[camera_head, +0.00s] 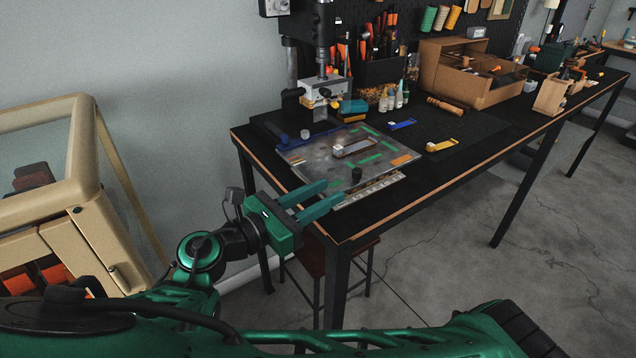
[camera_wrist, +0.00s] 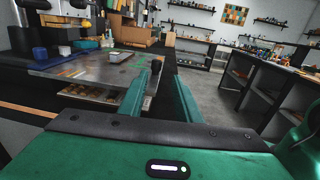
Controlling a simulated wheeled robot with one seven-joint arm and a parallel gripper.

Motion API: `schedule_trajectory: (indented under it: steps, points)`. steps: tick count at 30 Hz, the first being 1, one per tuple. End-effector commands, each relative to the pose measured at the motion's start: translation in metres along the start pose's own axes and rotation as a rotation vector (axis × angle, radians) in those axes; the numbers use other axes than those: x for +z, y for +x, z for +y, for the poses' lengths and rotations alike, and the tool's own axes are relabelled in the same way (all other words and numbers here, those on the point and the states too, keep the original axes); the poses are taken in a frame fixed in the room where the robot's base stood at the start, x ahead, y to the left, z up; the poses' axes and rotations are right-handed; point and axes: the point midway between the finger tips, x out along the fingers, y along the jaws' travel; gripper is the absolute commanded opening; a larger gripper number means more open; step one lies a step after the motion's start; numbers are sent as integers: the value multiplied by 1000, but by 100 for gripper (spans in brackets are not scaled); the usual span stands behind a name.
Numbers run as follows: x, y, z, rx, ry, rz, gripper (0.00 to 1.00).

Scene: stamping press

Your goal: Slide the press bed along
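The press bed (camera_head: 320,164) is a flat grey metal plate with green and orange marks, lying on the black table below the stamping press (camera_head: 322,80). A short black knob (camera_head: 357,174) stands up near its front edge. In the wrist view the bed (camera_wrist: 95,70) is at the left and the knob (camera_wrist: 156,67) shows just beyond my fingertips. My gripper (camera_head: 336,194) is open, with two green fingers pointing toward the knob. In the wrist view my gripper (camera_wrist: 159,76) has nothing between its fingers. I cannot tell the exact gap to the knob.
A grey block (camera_head: 352,147) lies on the bed. A perforated strip (camera_head: 368,190) runs along the bed's front edge. A blue tool (camera_head: 403,124) and a yellow tool (camera_head: 440,145) lie to the right. A stool (camera_head: 318,258) stands under the table (camera_head: 400,207). A beige cabinet (camera_head: 90,235) is at left.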

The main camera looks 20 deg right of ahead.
Motion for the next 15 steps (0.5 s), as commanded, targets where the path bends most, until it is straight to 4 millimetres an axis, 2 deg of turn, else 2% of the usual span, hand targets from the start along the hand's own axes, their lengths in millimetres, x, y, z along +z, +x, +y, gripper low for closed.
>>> schedule_trajectory:
  steps: [7, 15]
  points:
    - [1, 5, 0, -2, -2, -4, 30]
    - [1, 39, -3, -12, -2, -3, 30]
